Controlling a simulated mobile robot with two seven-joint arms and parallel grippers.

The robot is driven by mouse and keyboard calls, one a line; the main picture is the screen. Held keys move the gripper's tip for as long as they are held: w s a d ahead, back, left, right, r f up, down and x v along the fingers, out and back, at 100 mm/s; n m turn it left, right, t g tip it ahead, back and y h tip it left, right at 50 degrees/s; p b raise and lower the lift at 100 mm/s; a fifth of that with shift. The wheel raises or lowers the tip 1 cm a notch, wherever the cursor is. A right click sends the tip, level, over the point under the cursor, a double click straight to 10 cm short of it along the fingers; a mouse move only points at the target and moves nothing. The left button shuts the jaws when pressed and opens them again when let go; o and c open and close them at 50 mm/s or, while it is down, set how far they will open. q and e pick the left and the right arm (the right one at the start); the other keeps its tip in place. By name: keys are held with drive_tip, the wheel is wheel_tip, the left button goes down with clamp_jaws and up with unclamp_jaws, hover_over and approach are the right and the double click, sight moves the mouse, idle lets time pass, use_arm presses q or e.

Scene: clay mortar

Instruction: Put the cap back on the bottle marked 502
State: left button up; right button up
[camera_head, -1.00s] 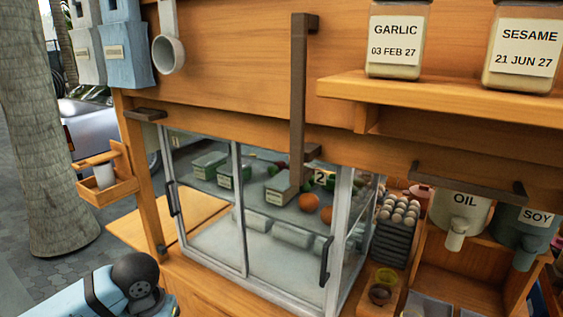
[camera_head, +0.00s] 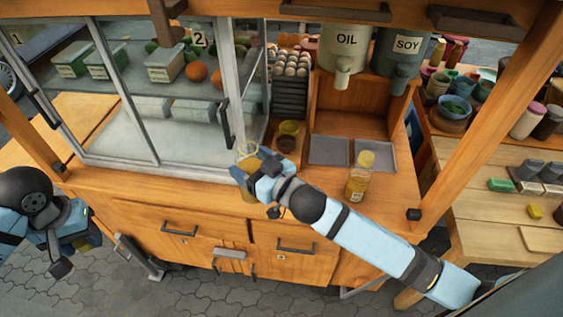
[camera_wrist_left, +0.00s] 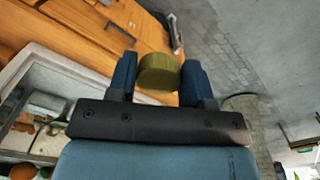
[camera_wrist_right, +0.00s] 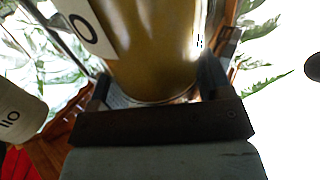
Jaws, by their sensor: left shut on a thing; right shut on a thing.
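My left gripper (camera_wrist_left: 158,78) is shut on a round olive-yellow cap (camera_wrist_left: 158,72), held between its fingertips in the left wrist view. In the head view my left arm (camera_head: 65,235) is at the lower left, beyond the counter's front, far from the bottle. My right gripper (camera_wrist_right: 155,92) is shut on a bottle of amber content (camera_wrist_right: 155,45). Its white label (camera_wrist_right: 88,25) shows only a "0"; the rest is cut off. In the head view this bottle (camera_head: 248,160) is upright at the counter's front edge, partly hidden by my right gripper; its top seems uncapped.
Another bottle with a yellow cap (camera_head: 357,182) stands on the counter to the right, behind my right forearm. Grey trays (camera_head: 328,152), a small dark cup (camera_head: 288,135) and the OIL dispenser (camera_head: 345,45) are behind. A glass case (camera_head: 170,100) fills the left.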

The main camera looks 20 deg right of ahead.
drive_tip(key=w+a+n+g+y, duration=0.2)
drive_tip(key=a+y, duration=0.1)
drive_tip(key=a, duration=0.3)
drive_tip(key=shift+w+r+n+y, duration=0.3)
drive_tip(key=shift+n+y, duration=0.1)
drive_tip(key=shift+a, duration=0.1)
drive_tip(key=shift+s+d+r+m+h, duration=0.2)
drive_tip(key=shift+s+r+m+h, duration=0.1)
drive_tip(key=shift+r, duration=0.05)
drive_tip(key=d+m+t+h, duration=0.1)
drive_tip(key=d, duration=0.1)
drive_tip(key=s+d+m+h, duration=0.1)
drive_tip(key=d+h, duration=0.1)
drive_tip(key=s+d+m+t+h, duration=0.1)
drive_tip(key=d, duration=0.1)
drive_tip(key=shift+s+r+t+h, duration=0.1)
drive_tip(key=shift+r+t+h, duration=0.2)
drive_tip(key=shift+r, duration=0.1)
drive_tip(key=s+d+f+m+h, duration=0.1)
drive_tip(key=s+d+m+h, duration=0.1)
drive_tip(key=d, duration=0.3)
drive_tip(key=s+d+f+m+t+h, duration=0.1)
drive_tip(key=s+d+m+h, duration=0.1)
drive_tip(key=d, duration=0.4)
drive_tip(key=shift+s+d+f+h, duration=0.25)
drive_tip(key=shift+s+f+h, duration=0.2)
drive_tip(key=shift+h, duration=0.75)
drive_tip(key=shift+d, duration=0.1)
